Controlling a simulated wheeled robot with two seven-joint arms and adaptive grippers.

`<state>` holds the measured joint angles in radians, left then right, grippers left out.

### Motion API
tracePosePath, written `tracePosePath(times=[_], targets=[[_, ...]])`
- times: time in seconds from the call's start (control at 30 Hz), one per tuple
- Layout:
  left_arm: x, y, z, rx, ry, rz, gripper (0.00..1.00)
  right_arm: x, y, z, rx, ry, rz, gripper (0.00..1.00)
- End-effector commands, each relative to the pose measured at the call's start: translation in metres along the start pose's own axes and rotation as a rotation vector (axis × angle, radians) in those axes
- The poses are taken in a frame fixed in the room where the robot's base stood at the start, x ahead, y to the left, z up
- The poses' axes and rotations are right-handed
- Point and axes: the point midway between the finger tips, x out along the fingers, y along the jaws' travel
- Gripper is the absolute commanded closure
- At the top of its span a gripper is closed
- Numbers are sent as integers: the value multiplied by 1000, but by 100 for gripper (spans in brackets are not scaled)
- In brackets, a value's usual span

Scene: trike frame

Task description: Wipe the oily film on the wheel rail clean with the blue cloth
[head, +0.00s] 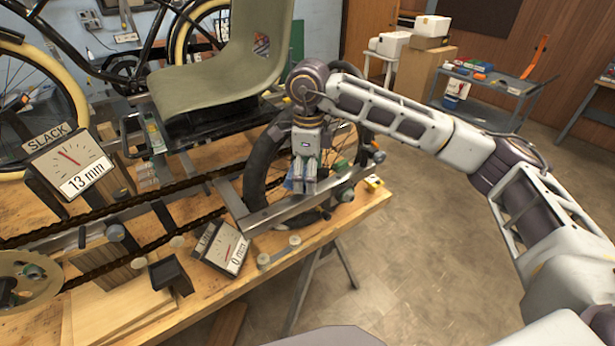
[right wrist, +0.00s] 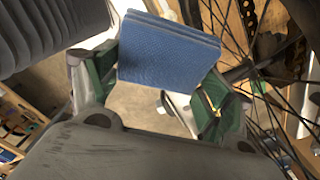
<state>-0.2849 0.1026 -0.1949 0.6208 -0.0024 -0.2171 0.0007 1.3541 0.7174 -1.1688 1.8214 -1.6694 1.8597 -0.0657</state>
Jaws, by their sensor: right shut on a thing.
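The wheel rail (head: 272,214) is a grey metal bar at the bench's right end, running beside the black-tyred wheel (head: 258,165). My right gripper (head: 300,188) points down at the rail's middle, at or just above its top; contact cannot be told. It is shut on the folded blue cloth (right wrist: 168,50), which shows between its green-sided fingers in the right wrist view. In the head view the fingers mostly hide the cloth. I cannot make out the oily film; the gripper covers part of the rail. My left gripper is out of view.
On the wooden bench (head: 330,222) stand a slack gauge (head: 72,165) reading 13 mm and a second gauge (head: 226,248) reading 0 mm. A chain (head: 150,240) runs along it. Floor at right is open.

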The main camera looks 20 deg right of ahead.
Motion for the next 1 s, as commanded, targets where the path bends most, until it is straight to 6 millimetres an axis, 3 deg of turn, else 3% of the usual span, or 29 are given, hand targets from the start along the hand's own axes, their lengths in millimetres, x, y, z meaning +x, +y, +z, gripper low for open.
tracePosePath(times=[0.3,0.5,0.7,1.0], targets=[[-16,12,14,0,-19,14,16,-32,-1,-2,0,-1,0,58],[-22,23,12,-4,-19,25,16,-46,-1,-3,1,-1,-1,58],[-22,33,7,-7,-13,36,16,-48,-1,-3,1,-1,0,58],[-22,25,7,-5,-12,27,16,-48,-1,-3,1,-1,0,58]])
